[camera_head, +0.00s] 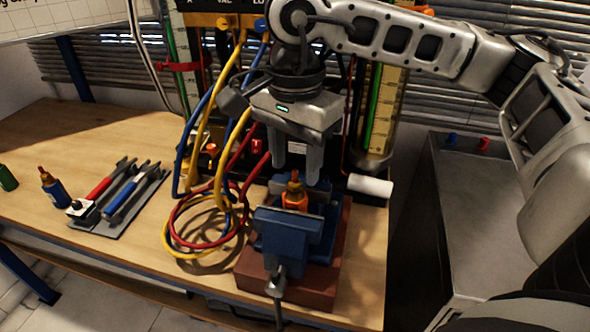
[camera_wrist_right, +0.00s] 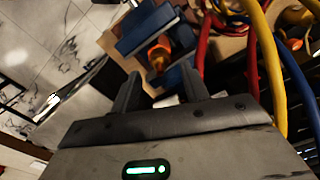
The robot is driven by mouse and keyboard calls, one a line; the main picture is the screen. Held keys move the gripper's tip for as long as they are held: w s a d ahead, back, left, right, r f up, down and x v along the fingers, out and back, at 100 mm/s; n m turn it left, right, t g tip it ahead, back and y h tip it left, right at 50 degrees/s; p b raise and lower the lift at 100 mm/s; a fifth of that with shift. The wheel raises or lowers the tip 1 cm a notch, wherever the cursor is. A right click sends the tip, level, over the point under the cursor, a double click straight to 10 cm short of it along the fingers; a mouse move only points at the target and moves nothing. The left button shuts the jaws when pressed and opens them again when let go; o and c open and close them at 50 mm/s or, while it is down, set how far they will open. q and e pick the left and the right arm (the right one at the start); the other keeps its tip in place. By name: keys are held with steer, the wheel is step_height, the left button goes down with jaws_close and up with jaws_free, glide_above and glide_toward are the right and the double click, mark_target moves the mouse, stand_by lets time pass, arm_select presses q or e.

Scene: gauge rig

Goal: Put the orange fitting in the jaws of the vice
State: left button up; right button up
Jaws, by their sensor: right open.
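The blue vice (camera_head: 289,226) stands on a red-brown block (camera_head: 328,275) near the front right of the wooden bench. The orange fitting (camera_head: 295,200), with a brass-coloured top, stands upright between the vice jaws. My right gripper (camera_head: 297,172) is open, pointing down, with its fingers just above and behind the fitting and nothing held. In the right wrist view the fitting (camera_wrist_right: 159,55) shows between the vice's blue jaws (camera_wrist_right: 140,32), beyond my open fingers (camera_wrist_right: 165,88). Whether the jaws grip the fitting tightly, I cannot tell. My left gripper is not in view.
Coiled yellow, red and blue hoses (camera_head: 207,225) lie left of the vice. A white roll (camera_head: 370,185) lies right. Gauge tubes (camera_head: 383,110) stand behind.

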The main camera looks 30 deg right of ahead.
step_height(320, 180, up, 9)
steer(key=shift+r, duration=0.2)
stand_by(0.6)
